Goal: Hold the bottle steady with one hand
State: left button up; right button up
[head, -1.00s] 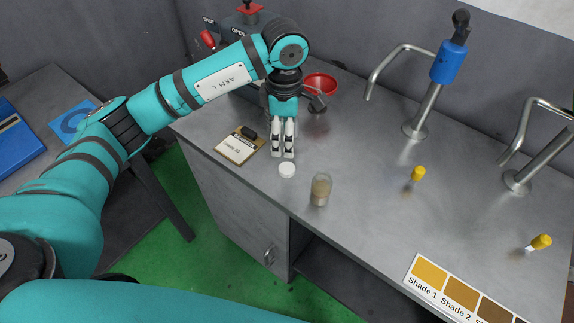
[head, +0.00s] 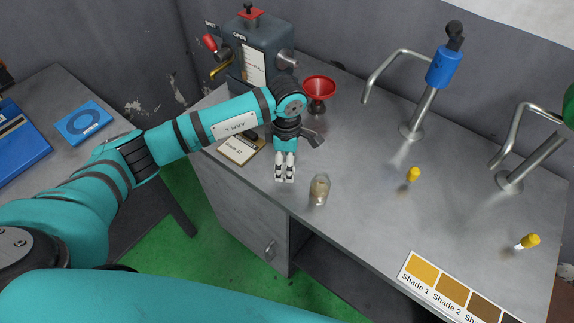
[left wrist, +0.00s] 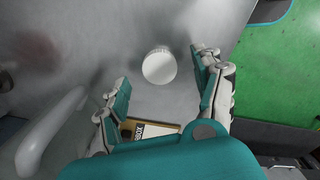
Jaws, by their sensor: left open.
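The bottle (head: 319,189) is small and clear with brownish contents, and stands upright on the grey workbench. My left gripper (head: 285,178) points down just left of the bottle, apart from it. In the left wrist view the left gripper (left wrist: 160,85) is open, with its fingers spread. My right gripper is not in view.
A clipboard (head: 240,150) and a red funnel (head: 319,92) are close to my left arm. A valve unit (head: 262,50) stands behind. Metal taps (head: 412,130), yellow-topped droppers (head: 413,174) and a shade card (head: 440,290) are on the right.

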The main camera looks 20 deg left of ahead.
pick_arm(q)
jog(key=shift+f, duration=0.95)
jog(key=c, duration=0.8)
